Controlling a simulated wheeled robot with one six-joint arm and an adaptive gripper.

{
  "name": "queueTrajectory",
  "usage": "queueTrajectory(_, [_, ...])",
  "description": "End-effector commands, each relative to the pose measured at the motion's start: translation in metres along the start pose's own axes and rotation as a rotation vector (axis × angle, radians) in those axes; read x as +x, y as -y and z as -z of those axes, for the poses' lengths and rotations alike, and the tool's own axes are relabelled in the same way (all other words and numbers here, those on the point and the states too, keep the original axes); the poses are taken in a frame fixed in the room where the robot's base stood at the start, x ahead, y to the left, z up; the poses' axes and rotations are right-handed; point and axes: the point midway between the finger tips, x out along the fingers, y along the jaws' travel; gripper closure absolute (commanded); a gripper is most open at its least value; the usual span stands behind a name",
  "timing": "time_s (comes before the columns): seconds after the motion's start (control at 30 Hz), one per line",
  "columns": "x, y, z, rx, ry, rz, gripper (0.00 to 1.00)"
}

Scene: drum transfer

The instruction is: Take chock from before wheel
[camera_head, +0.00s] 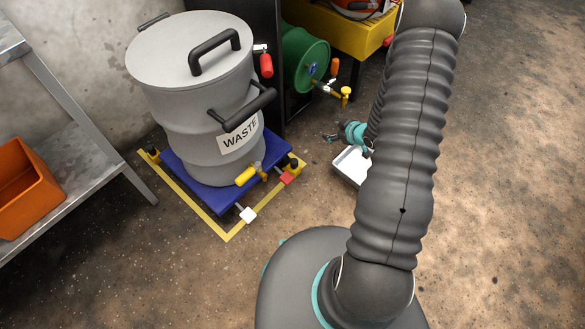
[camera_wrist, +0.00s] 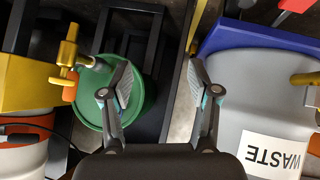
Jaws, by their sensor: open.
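A grey drum labelled WASTE (camera_head: 195,110) stands upright on a blue dolly (camera_head: 226,200) inside a yellow floor outline. The wheels are mostly hidden. In the wrist view the drum (camera_wrist: 262,100) fills the right side, upside down, with the blue dolly (camera_wrist: 255,33) above it. My gripper (camera_wrist: 160,88) is open and empty, its fingers between the waste drum and a green drum (camera_wrist: 112,95).
A white tray (camera_head: 351,166) lies on the floor behind my arm. A metal shelf with an orange bin (camera_head: 25,188) is at left. The floor at right is clear.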

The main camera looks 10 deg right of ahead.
Motion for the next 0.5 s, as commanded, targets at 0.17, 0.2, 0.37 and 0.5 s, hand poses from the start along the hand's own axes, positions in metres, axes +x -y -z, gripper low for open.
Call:
queueTrajectory(0.17, [0.028,0.047,-0.051,0.046,-0.122,0.088,0.39])
queueTrajectory(0.2, [0.032,0.057,-0.059,0.059,-0.153,0.104,0.39])
queueTrajectory(0.37, [0.040,0.095,-0.086,0.112,-0.263,0.152,0.39])
queueTrajectory(0.5, [0.041,0.116,-0.098,0.145,-0.331,0.174,0.39])
